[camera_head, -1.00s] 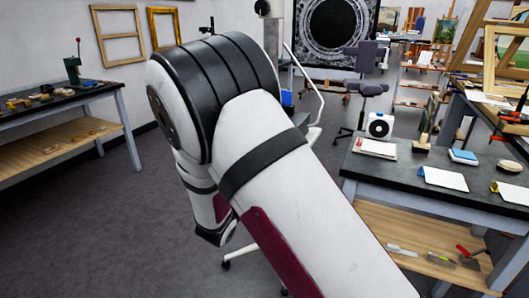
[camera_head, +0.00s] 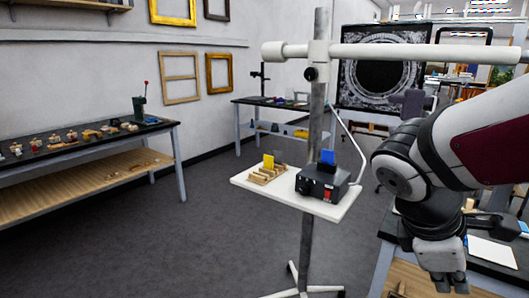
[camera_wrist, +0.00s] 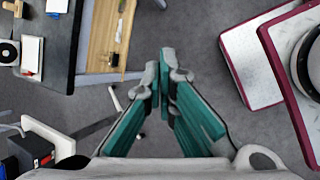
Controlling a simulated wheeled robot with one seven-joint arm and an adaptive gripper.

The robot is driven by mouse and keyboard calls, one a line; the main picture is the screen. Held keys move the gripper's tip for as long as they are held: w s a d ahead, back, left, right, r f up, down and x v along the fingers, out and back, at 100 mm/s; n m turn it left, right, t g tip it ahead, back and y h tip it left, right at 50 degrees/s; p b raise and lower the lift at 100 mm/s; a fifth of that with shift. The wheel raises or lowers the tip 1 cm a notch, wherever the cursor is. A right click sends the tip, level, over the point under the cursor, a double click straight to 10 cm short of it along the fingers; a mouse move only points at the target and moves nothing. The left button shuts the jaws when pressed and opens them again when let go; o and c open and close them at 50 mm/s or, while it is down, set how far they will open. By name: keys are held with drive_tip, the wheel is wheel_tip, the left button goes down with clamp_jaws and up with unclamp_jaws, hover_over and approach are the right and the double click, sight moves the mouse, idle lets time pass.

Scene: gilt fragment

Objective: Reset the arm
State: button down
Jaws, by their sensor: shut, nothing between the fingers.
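My gripper (camera_wrist: 163,72) shows in the wrist view with its two green-sided fingers pointing up the picture. The fingertips are close together and nothing is held between them. Grey floor lies beyond the tips. In the head view my arm comes in from the right and bends down at its black-banded joint. The lower end of the arm hangs in front of the right workbench (camera_head: 385,259), and the fingers cannot be made out clearly there.
A stand with a white tray (camera_head: 252,187) holds a black box (camera_head: 321,184) and a wooden rack (camera_head: 268,175), left of my arm. Its horizontal pole (camera_head: 390,52) runs above the arm. Another workbench (camera_head: 85,142) stands at the left.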

drive_tip(key=s+a+r+m+t+y+p, duration=0.3)
drive_tip(key=s+a+r+m+y, duration=0.2)
drive_tip(key=s+a+m, duration=0.3)
drive_tip(key=s+m+y, duration=0.1)
drive_tip(key=m, duration=0.3)
drive_tip(key=shift+s+a+r, duration=0.4)
